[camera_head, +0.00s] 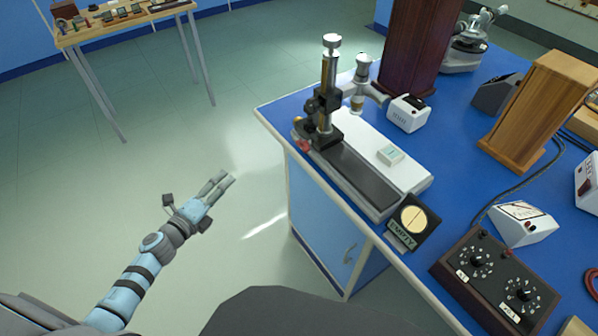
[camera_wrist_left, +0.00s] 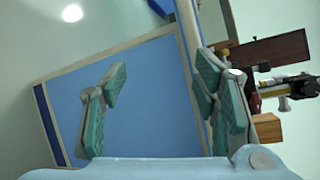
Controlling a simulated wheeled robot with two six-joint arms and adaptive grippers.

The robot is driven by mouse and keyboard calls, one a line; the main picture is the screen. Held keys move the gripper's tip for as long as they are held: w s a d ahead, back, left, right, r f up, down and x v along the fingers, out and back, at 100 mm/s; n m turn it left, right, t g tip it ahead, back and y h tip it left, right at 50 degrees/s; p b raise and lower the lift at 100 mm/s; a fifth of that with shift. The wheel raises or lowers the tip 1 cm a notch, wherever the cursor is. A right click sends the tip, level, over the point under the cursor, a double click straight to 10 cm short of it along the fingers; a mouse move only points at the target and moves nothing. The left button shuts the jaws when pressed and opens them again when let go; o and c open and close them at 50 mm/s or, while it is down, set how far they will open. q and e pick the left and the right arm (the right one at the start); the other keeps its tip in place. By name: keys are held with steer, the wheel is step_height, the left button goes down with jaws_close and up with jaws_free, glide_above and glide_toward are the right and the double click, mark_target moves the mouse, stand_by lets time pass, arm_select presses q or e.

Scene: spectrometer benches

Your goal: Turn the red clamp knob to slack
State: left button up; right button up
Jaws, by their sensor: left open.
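The red clamp knob (camera_head: 303,146) sits low on the left side of a black carriage on the microscope-like bench instrument (camera_head: 326,100), near the left edge of the blue bench. Its setting cannot be read at this size. My left gripper (camera_head: 225,178) is open and empty, over the floor to the lower left of the knob and apart from the bench. In the left wrist view the open fingers (camera_wrist_left: 163,72) stand in front of the blue cabinet side, with the instrument sideways at the right. My right gripper is not in view.
The blue bench top (camera_head: 452,170) carries a black EMPTY sign with a round disc (camera_head: 413,218), a dial box (camera_head: 495,275), a white meter (camera_head: 522,222) and a wooden box (camera_head: 540,110). The floor left of the bench is clear. A wooden table (camera_head: 125,18) stands far left.

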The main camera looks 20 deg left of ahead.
arm_select(q)
steer(key=w+d+r+m+h+b, duration=0.25)
steer(key=d+r+m+h, duration=0.25)
steer(key=m, duration=0.5)
steer(key=m+g+h+b, duration=0.15)
steer(key=m+h, duration=0.25)
steer(key=m, duration=0.6)
glide_toward(300, 148)
steer(key=x, duration=0.8)
steer(key=shift+w+d+r, duration=0.15)
steer(key=shift+w+d, duration=0.45)
steer(key=shift+w, duration=0.15)
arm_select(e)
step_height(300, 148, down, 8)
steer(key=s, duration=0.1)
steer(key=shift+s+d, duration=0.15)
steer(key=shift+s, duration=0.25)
arm_select(q)
steer(key=shift+c, duration=0.6)
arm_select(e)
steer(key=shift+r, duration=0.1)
